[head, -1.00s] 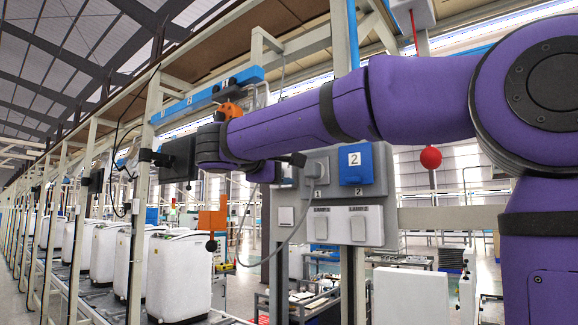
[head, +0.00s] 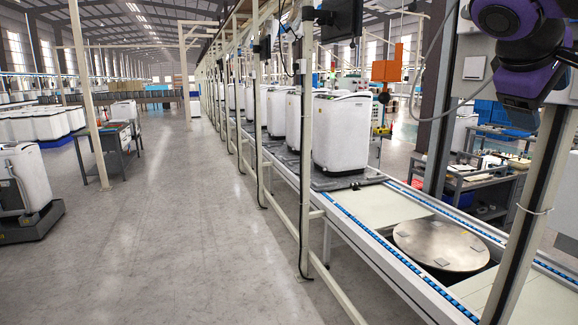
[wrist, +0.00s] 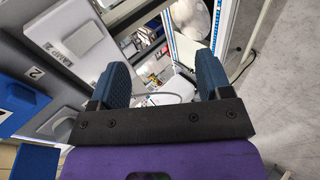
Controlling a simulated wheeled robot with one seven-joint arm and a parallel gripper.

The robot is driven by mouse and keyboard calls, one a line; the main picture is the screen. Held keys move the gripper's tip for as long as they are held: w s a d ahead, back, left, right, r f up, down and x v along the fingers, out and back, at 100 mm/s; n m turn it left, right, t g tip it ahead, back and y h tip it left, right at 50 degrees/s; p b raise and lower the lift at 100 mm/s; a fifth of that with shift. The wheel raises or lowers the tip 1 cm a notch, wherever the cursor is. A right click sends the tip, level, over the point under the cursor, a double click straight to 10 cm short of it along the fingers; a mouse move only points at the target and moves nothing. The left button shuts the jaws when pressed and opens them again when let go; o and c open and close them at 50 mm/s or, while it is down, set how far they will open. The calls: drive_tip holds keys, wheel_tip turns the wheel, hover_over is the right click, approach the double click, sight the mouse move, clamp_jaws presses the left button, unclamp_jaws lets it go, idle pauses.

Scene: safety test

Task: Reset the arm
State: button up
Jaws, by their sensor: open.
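My gripper (wrist: 158,78) shows in the wrist view with its two blue ridged fingers wide apart and nothing between them. The wrist view looks past the fingers toward the floor and equipment. In the head view my purple arm is folded at the upper right corner, and the fingers cannot be made out there. At the left of the wrist view, beside my gripper, is a grey panel (wrist: 62,75) with a white rocker switch labelled LAMP 2 (wrist: 75,35) and a blue socket cover (wrist: 18,103). I see no contact between gripper and panel.
A conveyor line (head: 408,285) with a round metal plate (head: 440,245) and several white washing machines (head: 341,133) runs along the right. A pale post (head: 530,210) stands below my arm. A workbench (head: 478,180) is behind.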

drive_tip(key=s+a+f+m+y, duration=0.2)
drive_tip(key=s+a+f+y, duration=0.1)
drive_tip(key=s+f, duration=0.3)
drive_tip(key=s+a+f+m+y, duration=0.2)
drive_tip(key=s+f+y, duration=0.4)
drive_tip(key=f, duration=0.4)
drive_tip(key=shift+s+a+f+t, duration=0.2)
drive_tip(key=shift+a+f+t, duration=0.1)
drive_tip(key=shift+a, duration=0.6)
